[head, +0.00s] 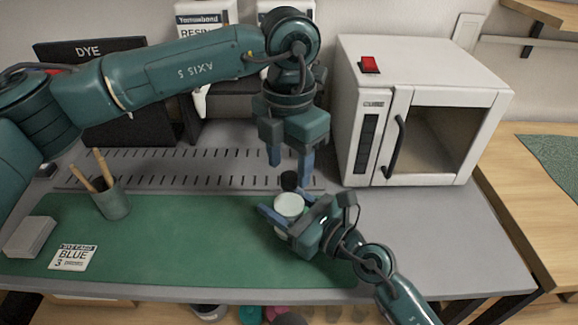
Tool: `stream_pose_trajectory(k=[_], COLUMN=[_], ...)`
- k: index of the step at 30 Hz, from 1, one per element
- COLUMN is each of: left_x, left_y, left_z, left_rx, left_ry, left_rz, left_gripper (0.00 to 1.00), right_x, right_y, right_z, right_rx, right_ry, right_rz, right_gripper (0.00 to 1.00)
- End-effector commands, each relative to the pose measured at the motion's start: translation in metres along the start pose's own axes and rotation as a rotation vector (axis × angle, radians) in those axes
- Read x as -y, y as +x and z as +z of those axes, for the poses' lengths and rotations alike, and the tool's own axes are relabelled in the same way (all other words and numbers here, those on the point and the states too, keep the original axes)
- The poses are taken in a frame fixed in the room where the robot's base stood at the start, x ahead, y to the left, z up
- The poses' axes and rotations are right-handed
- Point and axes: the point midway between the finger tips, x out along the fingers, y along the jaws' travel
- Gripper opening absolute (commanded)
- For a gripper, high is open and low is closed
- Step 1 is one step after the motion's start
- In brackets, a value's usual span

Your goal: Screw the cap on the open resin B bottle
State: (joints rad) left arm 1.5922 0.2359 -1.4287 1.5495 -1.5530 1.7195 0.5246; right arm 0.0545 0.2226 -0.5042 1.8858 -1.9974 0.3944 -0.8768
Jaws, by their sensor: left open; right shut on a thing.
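My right gripper (283,218) is shut on a pale, round-topped container (289,204) at the right part of the green mat. A small black cap-like piece (289,181) shows at its far upper edge; I cannot tell whether it sits on the container or behind it. My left gripper (290,168) points down, open, with its blue fingertips just above the black piece and apart from it. White jugs stand at the back; the left one (205,14) is labelled Yamaxbond resin, and my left arm hides much of them. No letter B is readable.
A white oven-like box (425,60) stands close on the right. A cup with wooden sticks (113,202), a grey block (30,238) and a BLUE card (73,257) are on the left. The middle of the green mat (190,240) is clear.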

Motion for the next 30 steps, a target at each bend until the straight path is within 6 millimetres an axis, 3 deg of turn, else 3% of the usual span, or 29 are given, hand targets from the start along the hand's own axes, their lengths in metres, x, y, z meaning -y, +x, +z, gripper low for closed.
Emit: stream_pose_trajectory(k=[6,13,18,27,28,30], left_x=[0.0,0.0,0.0,0.0,0.0,0.0], left_y=[-0.049,-0.089,-0.102,-0.104,-0.104,-0.103], left_z=[0.001,0.001,0.0,0.0,0.0,0.0], left_rx=[0.005,0.003,0.002,0.001,0.001,0.001], left_ry=[-0.001,0.0,0.001,0.001,0.001,0.001], left_rz=[0.001,0.001,0.0,-0.001,-0.001,-0.001], left_gripper=[0.5,0.5,0.5,0.5,0.5,0.5], right_x=[0.0,0.0,0.0,0.0,0.0,0.0], right_y=[0.0,0.0,0.0,0.0,0.0,0.0], right_z=[0.0,0.0,0.0,0.0,0.0,0.0], right_rx=[0.0,0.0,0.0,0.0,0.0,0.0], right_ry=[0.0,0.0,0.0,0.0,0.0,0.0], right_rz=[0.0,0.0,0.0,0.0,0.0,0.0], right_gripper=[0.0,0.0,0.0,0.0,0.53,0.59])
